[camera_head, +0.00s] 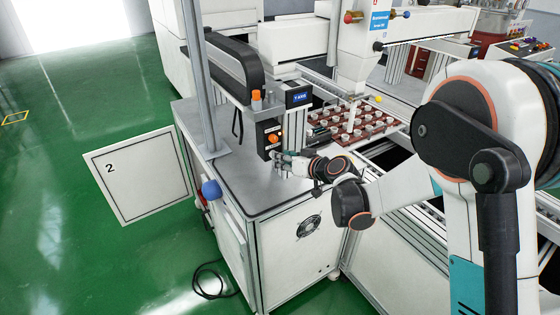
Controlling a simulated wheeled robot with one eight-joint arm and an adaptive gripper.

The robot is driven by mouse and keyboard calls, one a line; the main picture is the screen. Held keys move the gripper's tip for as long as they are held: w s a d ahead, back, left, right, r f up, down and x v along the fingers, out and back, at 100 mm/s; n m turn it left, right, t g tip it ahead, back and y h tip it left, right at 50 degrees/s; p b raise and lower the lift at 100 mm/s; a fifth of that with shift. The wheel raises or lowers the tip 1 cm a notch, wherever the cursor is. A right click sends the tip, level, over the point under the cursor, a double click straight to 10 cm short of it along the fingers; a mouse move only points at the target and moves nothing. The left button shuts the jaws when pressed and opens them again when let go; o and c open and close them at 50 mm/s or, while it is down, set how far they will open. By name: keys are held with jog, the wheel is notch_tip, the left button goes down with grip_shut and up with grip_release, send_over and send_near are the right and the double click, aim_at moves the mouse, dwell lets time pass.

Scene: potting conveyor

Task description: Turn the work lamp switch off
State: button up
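A dark control box (263,128) is mounted on the machine above the grey worktop, with small orange knobs (273,138) on its front face. They are too small for me to tell which one is the work lamp switch or how it is set. My gripper (281,160) is just below and in front of the box, close to its lower edge. I cannot tell whether it touches the box. The fingers are small and partly blend with the worktop, so their opening does not show clearly.
A grey post (200,80) stands left of the box. A small display unit (298,97) sits above it. A dark red tray (372,124) with several white cups lies on the conveyor to the right. The worktop (235,175) left of my gripper is clear.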

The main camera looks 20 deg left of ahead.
jog(key=shift+x, duration=1.25)
jog(key=shift+c, duration=0.5)
grip_shut()
jog(key=shift+n, duration=0.3)
jog(key=n+t+h+b, duration=0.1)
jog(key=n, duration=0.1)
jog(key=n+t+h+b, duration=0.1)
jog(key=n+t+b, duration=0.1)
jog(key=n, duration=0.1)
jog(key=n+t+h+b, duration=0.1)
jog(key=n, duration=0.1)
jog(key=shift+s+a+f+t, duration=0.15)
jog(key=shift+s+a+t, duration=0.15)
jog(key=shift+s, duration=0.1)
jog(key=shift+n+b, duration=0.35)
jog(key=shift+n, duration=0.05)
